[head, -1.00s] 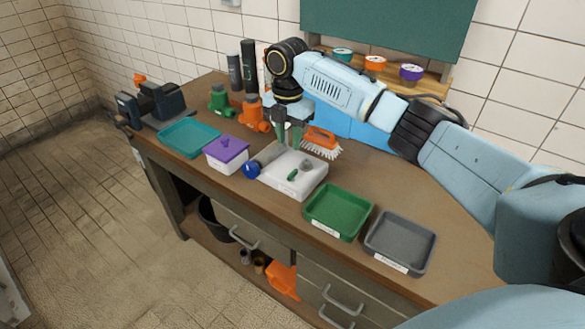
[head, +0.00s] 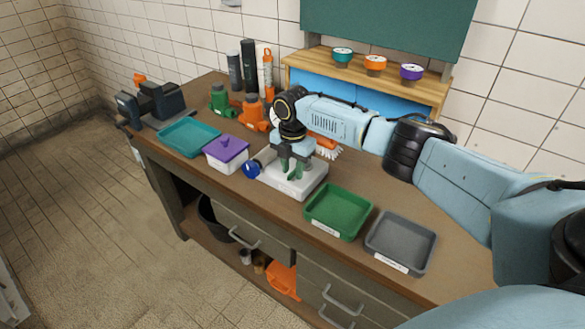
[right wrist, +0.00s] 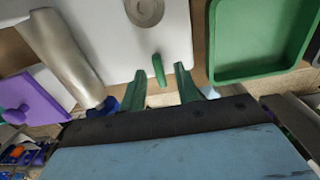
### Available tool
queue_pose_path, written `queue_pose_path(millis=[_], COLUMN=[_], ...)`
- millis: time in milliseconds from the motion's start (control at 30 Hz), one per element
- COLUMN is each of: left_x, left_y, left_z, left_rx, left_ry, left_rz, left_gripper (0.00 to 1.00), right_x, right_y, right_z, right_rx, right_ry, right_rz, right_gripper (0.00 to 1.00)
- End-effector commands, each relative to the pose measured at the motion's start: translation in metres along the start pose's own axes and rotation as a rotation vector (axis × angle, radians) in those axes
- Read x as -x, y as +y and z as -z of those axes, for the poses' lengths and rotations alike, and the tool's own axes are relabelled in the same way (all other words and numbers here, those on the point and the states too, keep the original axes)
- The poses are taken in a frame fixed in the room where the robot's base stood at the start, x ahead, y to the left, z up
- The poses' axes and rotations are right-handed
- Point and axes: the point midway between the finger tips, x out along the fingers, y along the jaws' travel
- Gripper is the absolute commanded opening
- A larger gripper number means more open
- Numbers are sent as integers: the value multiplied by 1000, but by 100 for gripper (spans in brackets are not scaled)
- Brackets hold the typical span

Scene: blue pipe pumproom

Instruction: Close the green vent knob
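In the head view the gripper hides most of the knob. My left gripper is not in view.
A blue valve wheel (head: 251,169) sits at the box's left, near a purple-lidded container (head: 226,152). A green tray (head: 338,212) and a grey tray (head: 400,243) stand to the right. An orange brush (head: 324,141) lies behind my gripper.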

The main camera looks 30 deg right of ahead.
Motion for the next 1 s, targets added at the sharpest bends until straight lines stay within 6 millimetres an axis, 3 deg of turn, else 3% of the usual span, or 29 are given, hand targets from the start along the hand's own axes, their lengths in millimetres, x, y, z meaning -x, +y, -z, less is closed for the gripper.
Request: queue_pose_path(millis=[300, 567, 1000], left_x=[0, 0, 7], left_y=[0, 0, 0], left_z=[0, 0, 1], left_rx=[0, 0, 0], left_ry=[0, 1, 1], left_rz=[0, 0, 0], left_gripper=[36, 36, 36], right_x=[-3, -3, -2], right_y=[0, 0, 0], right_z=[0, 0, 1], right_rx=[0, 0, -55], right_ry=[0, 0, 2], right_rz=[0, 1, 2], right_gripper=[32, 0, 0])
